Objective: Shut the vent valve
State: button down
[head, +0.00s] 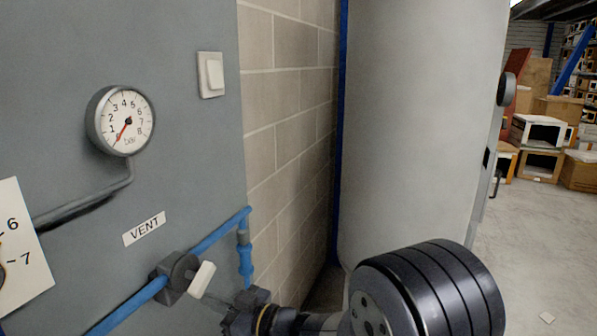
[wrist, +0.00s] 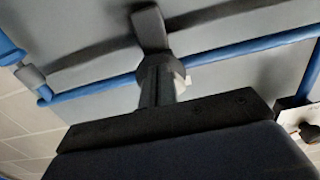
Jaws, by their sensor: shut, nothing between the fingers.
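The vent valve (head: 178,276) is a dark grey body on a blue pipe, below the VENT label (head: 144,229) on a grey panel. Its lever has a pale grip (head: 202,279); I cannot tell exactly how the lever lies against the pipe. My gripper (head: 212,299) is shut and empty, its fingers close to the lever's right side in the head view. In the wrist view my gripper (wrist: 158,72) reaches up to the valve (wrist: 182,72) and partly hides it. Whether the fingers touch the lever is unclear.
A round gauge (head: 122,120) with a red needle near the low end and a white switch (head: 211,75) are on the panel. A block wall (head: 290,90) and a large pale cylinder (head: 415,130) stand to the right. Boxes (head: 540,135) lie beyond open floor.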

jog(key=v, duration=0.6)
jog(key=shift+f, duration=0.35)
dwell(0.3)
jog(key=shift+s, duration=0.1)
